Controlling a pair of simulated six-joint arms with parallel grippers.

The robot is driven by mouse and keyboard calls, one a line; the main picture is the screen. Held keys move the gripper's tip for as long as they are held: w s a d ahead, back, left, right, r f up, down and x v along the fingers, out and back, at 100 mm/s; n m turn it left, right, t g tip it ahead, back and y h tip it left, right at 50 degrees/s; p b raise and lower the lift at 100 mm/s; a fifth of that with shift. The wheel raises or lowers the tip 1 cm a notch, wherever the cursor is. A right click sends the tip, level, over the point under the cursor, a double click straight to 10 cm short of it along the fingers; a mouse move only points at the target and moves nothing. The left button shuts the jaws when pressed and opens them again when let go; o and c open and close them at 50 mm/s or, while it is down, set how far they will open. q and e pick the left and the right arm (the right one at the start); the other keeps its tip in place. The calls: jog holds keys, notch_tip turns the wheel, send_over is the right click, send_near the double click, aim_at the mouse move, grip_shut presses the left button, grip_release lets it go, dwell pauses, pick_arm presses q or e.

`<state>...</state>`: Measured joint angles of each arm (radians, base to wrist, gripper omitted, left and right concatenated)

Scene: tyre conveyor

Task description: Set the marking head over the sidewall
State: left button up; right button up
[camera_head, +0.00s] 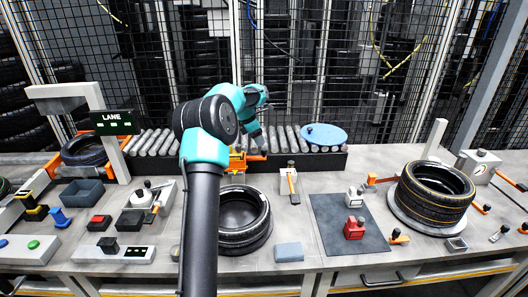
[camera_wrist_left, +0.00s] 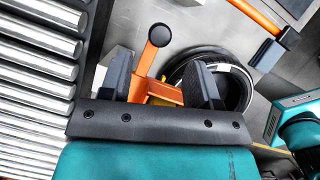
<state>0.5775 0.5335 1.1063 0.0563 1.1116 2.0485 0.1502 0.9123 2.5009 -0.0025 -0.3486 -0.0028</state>
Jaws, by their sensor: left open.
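My left gripper (camera_head: 258,148) is above the back of the bench beside the roller conveyor. In the left wrist view its two dark fingers (camera_wrist_left: 158,78) are apart. An orange lever with a black knob (camera_wrist_left: 160,35) shows between them, with no clear finger contact. The lever belongs to an orange fixture (camera_head: 237,162), which I take to be the marking head; my arm partly hides it. A black tyre (camera_head: 262,232) lies flat in front of the fixture, its left side partly behind my arm. The tyre also shows in the left wrist view (camera_wrist_left: 238,88). My right gripper is not visible.
The roller conveyor (camera_head: 150,142) runs along the back, with a blue disc (camera_head: 324,134) at its right. A second tyre (camera_head: 434,195) rests on a round stand at the right. A dark mat (camera_head: 345,235) holds small blocks. A blue-grey block (camera_head: 289,252) lies near the front edge.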

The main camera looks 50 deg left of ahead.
aim_at(264, 149)
pick_arm(q)
jog(key=x, duration=0.7)
jog(key=shift+f, duration=0.25)
grip_shut()
